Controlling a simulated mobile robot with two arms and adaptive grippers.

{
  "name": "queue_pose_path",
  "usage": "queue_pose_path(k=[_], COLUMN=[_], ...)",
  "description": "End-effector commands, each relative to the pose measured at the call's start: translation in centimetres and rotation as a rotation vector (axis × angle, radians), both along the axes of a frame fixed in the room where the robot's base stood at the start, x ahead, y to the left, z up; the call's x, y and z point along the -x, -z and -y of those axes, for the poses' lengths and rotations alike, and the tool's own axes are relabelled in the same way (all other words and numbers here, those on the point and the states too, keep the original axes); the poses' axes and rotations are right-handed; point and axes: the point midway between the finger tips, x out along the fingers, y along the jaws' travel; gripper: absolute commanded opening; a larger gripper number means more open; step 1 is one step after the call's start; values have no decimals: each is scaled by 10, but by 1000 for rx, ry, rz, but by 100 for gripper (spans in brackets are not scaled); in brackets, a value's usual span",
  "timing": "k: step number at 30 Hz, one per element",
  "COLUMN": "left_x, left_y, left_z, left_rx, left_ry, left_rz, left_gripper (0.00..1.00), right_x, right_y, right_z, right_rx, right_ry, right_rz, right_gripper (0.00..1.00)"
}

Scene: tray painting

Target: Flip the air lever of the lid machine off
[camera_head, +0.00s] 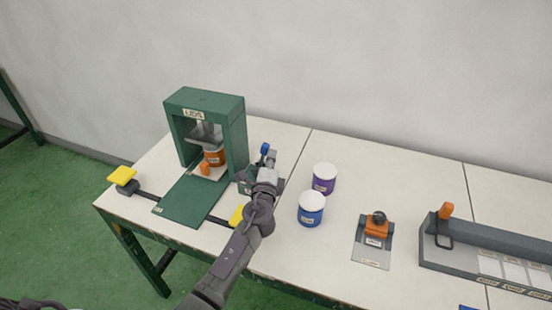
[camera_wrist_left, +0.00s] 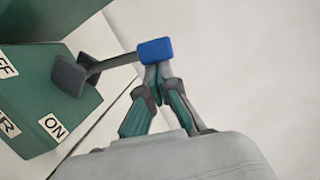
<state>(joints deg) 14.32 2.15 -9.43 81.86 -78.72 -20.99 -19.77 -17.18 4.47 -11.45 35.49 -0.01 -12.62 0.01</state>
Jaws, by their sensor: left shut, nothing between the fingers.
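The lid machine (camera_head: 237,120) is a green frame marked LIDS on the left of the table. Its air lever has a blue knob (camera_head: 265,148) and stands at the machine's right side. In the left wrist view the blue knob (camera_wrist_left: 156,50) sits on a grey rod above a green box (camera_wrist_left: 40,95) with ON and OFF labels; the lever leans over the ON side. My left gripper (camera_head: 268,165) is shut and empty, its fingertips (camera_wrist_left: 153,72) right at the knob, seemingly touching it. My right gripper is not in view.
An orange can (camera_head: 214,156) is inside the machine. Yellow pads (camera_head: 122,175) flank its green front plate (camera_head: 185,202). Purple (camera_head: 323,184) and blue (camera_head: 310,214) cans with white lids stand right of my arm. An orange-handled tool (camera_head: 376,229) and a grey rack (camera_head: 470,257) are farther right.

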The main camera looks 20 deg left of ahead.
Motion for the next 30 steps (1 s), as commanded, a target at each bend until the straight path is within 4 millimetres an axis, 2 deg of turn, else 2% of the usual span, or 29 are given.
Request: queue_pose_path(k=[1, 8, 19, 23, 30], left_x=[0, -1, -2, -2, -2], left_y=[-7, -15, -16, -14, -11], left_z=[-5, -24, -54, -61, -69], left_rx=[45, 264, 575, 648, 642], left_ry=[-2, -2, -1, -1, -1], left_rz=[0, -9, -20, -23, -22], left_gripper=[0, 0, 0, 0, 0], right_x=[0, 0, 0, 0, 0], right_y=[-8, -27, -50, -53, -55], right_z=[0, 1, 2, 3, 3], right_rx=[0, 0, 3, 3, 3], right_ry=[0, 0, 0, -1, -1], right_rz=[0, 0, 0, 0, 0], right_gripper=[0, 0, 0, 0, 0])
